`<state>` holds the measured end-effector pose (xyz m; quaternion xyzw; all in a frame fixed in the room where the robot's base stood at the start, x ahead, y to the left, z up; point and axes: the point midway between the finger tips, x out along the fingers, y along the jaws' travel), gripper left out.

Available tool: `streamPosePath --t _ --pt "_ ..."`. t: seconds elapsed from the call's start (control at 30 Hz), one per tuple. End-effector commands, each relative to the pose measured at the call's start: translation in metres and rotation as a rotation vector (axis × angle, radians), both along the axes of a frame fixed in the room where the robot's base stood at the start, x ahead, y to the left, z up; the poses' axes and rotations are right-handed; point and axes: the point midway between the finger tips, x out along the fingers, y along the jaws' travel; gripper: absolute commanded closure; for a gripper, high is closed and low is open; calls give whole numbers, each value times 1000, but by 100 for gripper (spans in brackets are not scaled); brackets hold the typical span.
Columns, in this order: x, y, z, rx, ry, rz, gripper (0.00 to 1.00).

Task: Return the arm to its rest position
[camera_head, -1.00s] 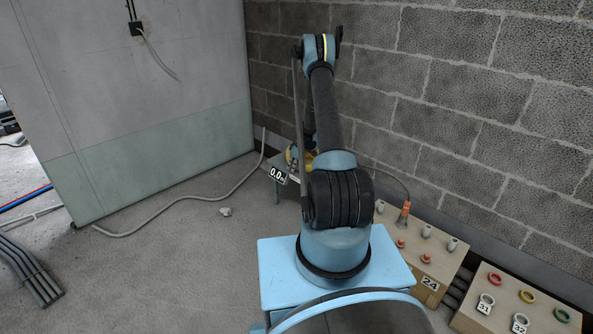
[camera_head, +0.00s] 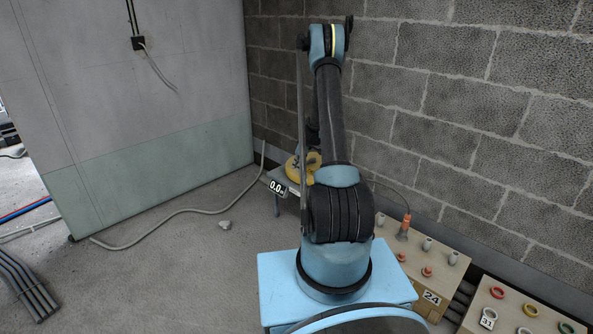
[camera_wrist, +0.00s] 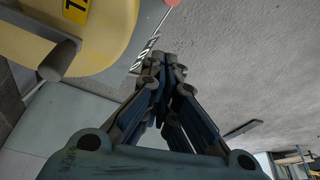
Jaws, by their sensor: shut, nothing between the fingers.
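My gripper (camera_wrist: 165,70) shows in the wrist view with its fingers closed together and nothing between them. In the head view my arm stands raised on its blue base, and its end is mostly hidden behind the arm links. A yellow reel (camera_wrist: 105,35) is close at the upper left of the wrist view, apart from my fingers. The yellow reel also shows in the head view (camera_head: 312,160), partly behind my arm, on a small stand near the wall corner.
A display reading 0.0 (camera_head: 277,187) is by the reel. A wooden box marked 24 (camera_head: 425,270) and another with coloured rings (camera_head: 500,320) stand at the right along the block wall (camera_head: 460,100). A grey cable (camera_head: 190,211) crosses the floor. Dark pipes (camera_head: 25,285) lie at the left.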

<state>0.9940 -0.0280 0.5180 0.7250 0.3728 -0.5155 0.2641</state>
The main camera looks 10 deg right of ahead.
Motion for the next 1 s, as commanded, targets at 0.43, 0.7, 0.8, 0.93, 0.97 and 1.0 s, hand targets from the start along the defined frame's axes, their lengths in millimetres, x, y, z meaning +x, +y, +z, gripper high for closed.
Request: streamPosePath --t 0.43,0.7,0.8,0.93,0.97,1.0 --pt "-14 3 38 -5 13 -40 100" --pt "-50 11 109 -14 37 -125 100" --pt "-66 13 133 -18 46 -156 100" --pt "-89 16 162 -21 56 -199 100" --pt "-94 17 169 -22 58 -208 100" --pt "-101 18 177 -24 61 -221 100"
